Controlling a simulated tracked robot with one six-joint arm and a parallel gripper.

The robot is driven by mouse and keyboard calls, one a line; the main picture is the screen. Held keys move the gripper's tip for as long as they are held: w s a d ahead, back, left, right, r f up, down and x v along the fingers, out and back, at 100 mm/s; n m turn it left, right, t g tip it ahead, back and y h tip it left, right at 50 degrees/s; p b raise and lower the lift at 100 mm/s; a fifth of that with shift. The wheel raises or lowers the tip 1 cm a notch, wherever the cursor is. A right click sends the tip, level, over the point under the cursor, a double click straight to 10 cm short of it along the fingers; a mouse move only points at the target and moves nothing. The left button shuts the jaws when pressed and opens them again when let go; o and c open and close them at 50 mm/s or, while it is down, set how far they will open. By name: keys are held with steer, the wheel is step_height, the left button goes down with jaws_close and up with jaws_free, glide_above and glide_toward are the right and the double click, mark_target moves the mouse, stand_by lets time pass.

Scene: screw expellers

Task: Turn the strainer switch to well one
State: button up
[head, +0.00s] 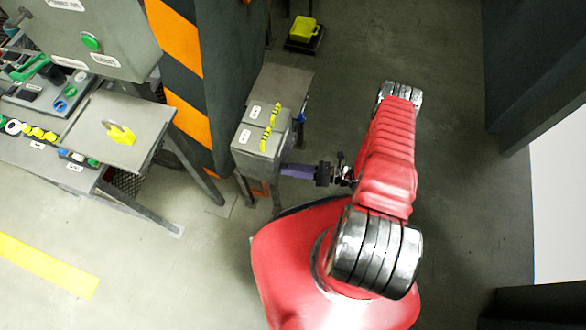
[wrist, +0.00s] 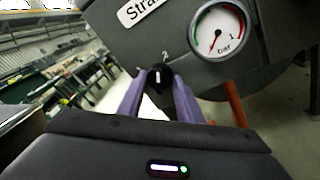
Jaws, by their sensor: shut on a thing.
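The strainer switch (wrist: 159,77) is a small black knob with a white pointer mark, on a dark grey panel below a label partly reading "Stra". In the head view, my gripper (head: 286,170) reaches left to the side of a grey box (head: 256,140); the knob is hidden there.
A round pressure gauge (wrist: 218,33) marked "bar" sits right of the knob on the panel. A grey table (head: 115,130) with a yellow item stands at left. Open floor lies right of my arm.

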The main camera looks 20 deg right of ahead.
steer(key=shift+s+a+r+n+t+h, duration=0.1)
steer(key=shift+s+n+t+h, duration=0.2)
steer(key=shift+n, duration=1.95)
steer(key=shift+w+a+f+n+t+h, duration=0.1)
steer(key=shift+n+h, duration=0.35)
steer(key=shift+n, duration=1.75)
steer(key=shift+s+a+r+n+t+h, duration=0.1)
steer(key=shift+s+n+t+h, duration=0.2)
steer(key=shift+n, duration=1.95)
steer(key=o, duration=1)
steer(key=shift+w, duration=0.15)
steer(key=shift+o, duration=0.2)
steer(key=shift+d, duration=0.1)
steer(key=shift+w+d+r, duration=0.1)
steer(key=v, duration=1.3)
steer(key=shift+s, duration=0.3)
